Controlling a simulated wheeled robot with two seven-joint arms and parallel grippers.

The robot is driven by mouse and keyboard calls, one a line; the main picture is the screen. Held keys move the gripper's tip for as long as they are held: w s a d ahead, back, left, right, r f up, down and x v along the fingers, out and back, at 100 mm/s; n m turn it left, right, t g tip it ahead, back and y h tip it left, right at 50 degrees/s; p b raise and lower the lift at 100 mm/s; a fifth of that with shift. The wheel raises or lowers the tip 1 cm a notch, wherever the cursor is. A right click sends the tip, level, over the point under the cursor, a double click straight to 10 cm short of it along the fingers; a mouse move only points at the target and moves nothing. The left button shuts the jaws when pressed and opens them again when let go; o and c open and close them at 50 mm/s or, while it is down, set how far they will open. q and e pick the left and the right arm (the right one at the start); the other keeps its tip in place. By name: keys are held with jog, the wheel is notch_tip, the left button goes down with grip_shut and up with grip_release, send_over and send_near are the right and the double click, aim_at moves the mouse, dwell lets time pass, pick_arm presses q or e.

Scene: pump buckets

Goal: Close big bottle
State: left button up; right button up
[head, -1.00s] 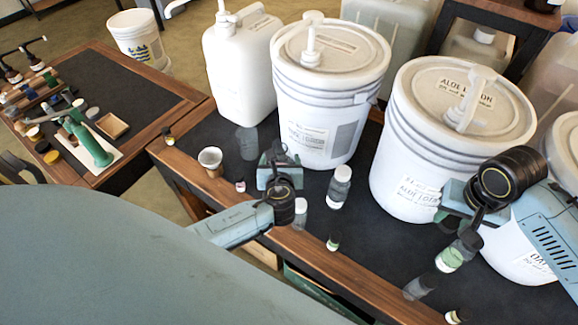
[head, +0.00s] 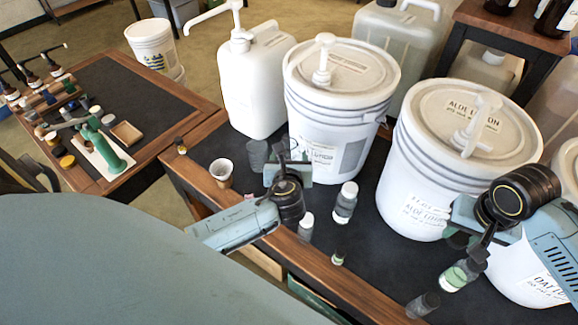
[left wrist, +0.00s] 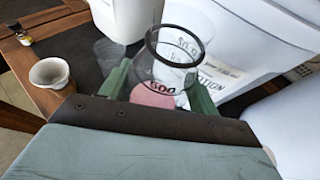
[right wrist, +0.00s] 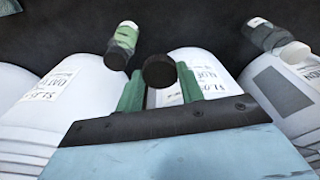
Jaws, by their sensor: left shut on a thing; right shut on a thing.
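My left gripper (head: 287,172) is shut on a clear, open-topped glass bottle (left wrist: 178,55) with a dark rim and printed numbers. In the left wrist view a pink patch shows low between the fingers; I cannot tell whether it is inside the bottle. My right gripper (right wrist: 158,90) is shut on a round black cap (right wrist: 158,70). In the head view the right gripper (head: 462,226) is well to the right of the bottle, above the dark tabletop in front of the aloe bucket. Cap and bottle are apart.
White pump buckets (head: 335,110), (head: 440,160) and a white jug (head: 255,90) stand behind. A paper cup (head: 221,172), a white-capped bottle (head: 344,202) and a green-labelled bottle (head: 460,276) stand near the front wooden edge (head: 330,268).

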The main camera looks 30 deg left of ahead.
pick_arm(q)
jog(key=shift+r, duration=1.3)
pick_arm(e)
jog(key=shift+r, duration=0.3)
pick_arm(q)
jog(key=o, duration=0.7)
jog(key=shift+c, duration=0.2)
jog(key=c, duration=1)
